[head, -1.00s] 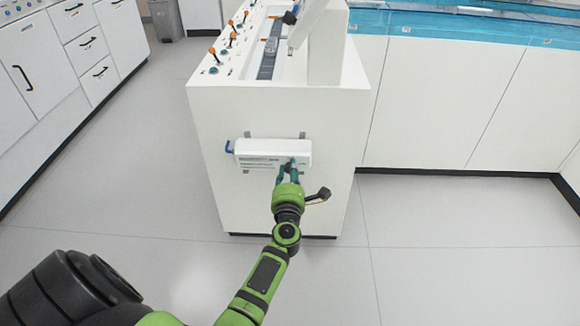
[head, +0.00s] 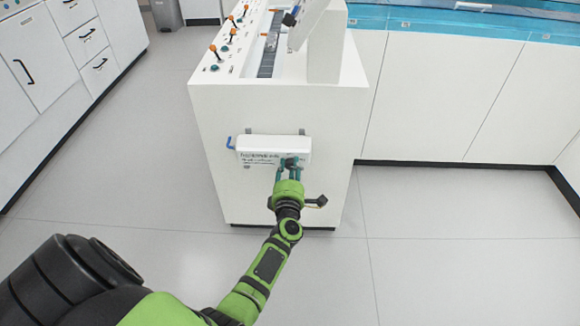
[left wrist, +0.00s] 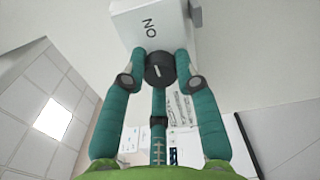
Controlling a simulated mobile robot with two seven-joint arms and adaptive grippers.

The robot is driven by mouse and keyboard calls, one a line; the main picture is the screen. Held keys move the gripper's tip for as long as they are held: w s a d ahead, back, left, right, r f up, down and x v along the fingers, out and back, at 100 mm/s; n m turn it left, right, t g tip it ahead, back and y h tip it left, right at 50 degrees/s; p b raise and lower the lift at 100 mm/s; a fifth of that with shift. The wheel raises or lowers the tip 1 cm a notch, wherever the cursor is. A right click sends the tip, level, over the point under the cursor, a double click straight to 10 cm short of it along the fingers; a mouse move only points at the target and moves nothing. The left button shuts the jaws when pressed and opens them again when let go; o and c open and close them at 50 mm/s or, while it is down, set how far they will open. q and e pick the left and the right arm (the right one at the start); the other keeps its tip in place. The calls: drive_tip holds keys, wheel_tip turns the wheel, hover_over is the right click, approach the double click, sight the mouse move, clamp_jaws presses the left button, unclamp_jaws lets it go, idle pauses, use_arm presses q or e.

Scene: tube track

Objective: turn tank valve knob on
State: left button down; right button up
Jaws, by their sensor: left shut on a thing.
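The tank valve knob (head: 291,162) is small and dark, on the front of a white box (head: 252,147) fixed to the side of a white cabinet. In the left wrist view the knob (left wrist: 159,70) is a dark disc with a short pale line on its face. The word "ON" is on the white surface just beyond it. My left gripper (head: 288,168) has its teal fingers shut around the knob; in the left wrist view the fingertips (left wrist: 160,66) touch its rim. The fingers partly hide the knob in the head view. My right gripper is not in view.
The white cabinet (head: 225,120) has several orange-tipped levers (head: 222,42) and a dark track on top. Drawers stand at left, a white counter at right. The grey floor (head: 120,190) between is clear.

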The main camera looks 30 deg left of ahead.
use_arm(q)
drive_tip(key=shift+a+r, duration=0.1)
drive_tip(key=c, duration=0.9)
unclamp_jaws()
drive_tip(key=shift+c, duration=0.2)
drive_tip(key=shift+s+d, duration=0.25)
drive_tip(key=v, duration=1.1)
drive_tip(key=shift+s+d, duration=0.1)
drive_tip(key=shift+s, duration=0.05)
